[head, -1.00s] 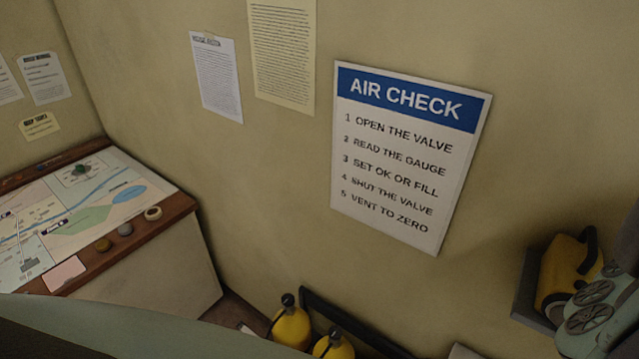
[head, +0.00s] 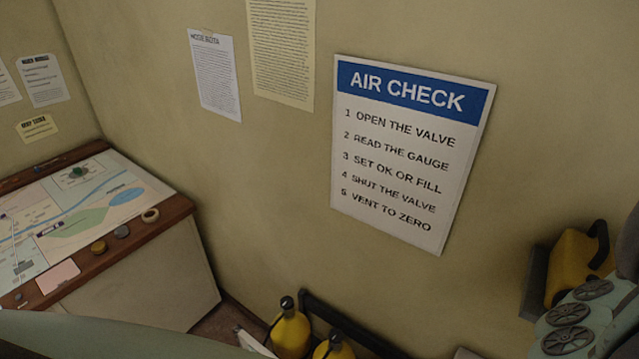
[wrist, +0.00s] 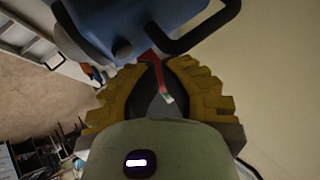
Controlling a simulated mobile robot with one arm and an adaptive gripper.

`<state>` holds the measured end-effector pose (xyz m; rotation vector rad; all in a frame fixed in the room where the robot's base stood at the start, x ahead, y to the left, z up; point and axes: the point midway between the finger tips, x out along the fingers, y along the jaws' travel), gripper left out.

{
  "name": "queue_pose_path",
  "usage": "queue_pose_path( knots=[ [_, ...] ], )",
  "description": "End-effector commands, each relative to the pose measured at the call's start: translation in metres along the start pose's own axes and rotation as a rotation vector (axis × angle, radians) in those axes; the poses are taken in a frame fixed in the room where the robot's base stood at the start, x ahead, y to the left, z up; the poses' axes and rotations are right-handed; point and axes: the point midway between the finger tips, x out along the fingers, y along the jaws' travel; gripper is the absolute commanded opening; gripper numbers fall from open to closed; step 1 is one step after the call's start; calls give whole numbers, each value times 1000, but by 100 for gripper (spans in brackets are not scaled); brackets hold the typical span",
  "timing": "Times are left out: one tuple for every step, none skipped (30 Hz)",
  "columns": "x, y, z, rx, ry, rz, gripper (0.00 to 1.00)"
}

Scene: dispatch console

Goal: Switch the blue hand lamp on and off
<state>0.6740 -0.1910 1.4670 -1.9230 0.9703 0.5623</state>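The blue hand lamp (wrist: 112,22), with a black handle, fills the top of the wrist view; part of it is cut off by the frame edge. A narrow red piece with a pale tip (wrist: 161,78) shows between the fingers of my gripper (wrist: 161,64), just below the lamp. My gripper's yellow ribbed fingers curve in from both sides towards the lamp, with their ends close together. Whether they touch or grip the red piece cannot be told. The blue lamp is not visible in the head view.
In the head view, a yellow lamp-like object (head: 571,262) with a black handle stands at the right wall, partly behind my arm. Yellow cylinders (head: 291,333) stand low at the wall. A map desk (head: 168,285) is at left, and an AIR CHECK sign (head: 408,155) hangs above.

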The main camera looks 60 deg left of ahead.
Motion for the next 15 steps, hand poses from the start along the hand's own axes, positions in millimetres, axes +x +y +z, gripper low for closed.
queue_pose_path(
  knots=[
    [0,-1,2,-3,-2,-3,0],
    [0,-2,2,-3,-2,-3,0],
    [-1,-2,2,-3,-2,-3,0],
    [-1,-2,2,-4,-2,-3,0],
    [-1,-2,2,-4,-2,-3,0],
    [-1,-2,2,-4,-2,-3,0],
    [-1,-2,2,-4,-2,-3,6],
    [-1,-2,2,-4,-2,-3,3],
    [-1,-2,2,-4,-3,-3,0],
    [-1,-2,2,-4,-3,-3,0],
    [-1,-2,2,-4,-3,-3,0],
    [-1,-2,2,-4,-3,-3,0],
    [-1,-2,2,-4,-3,-3,0],
    [-1,-2,2,-4,-2,-3,0],
    [-1,-2,2,-4,-2,-3,0]
  ],
)
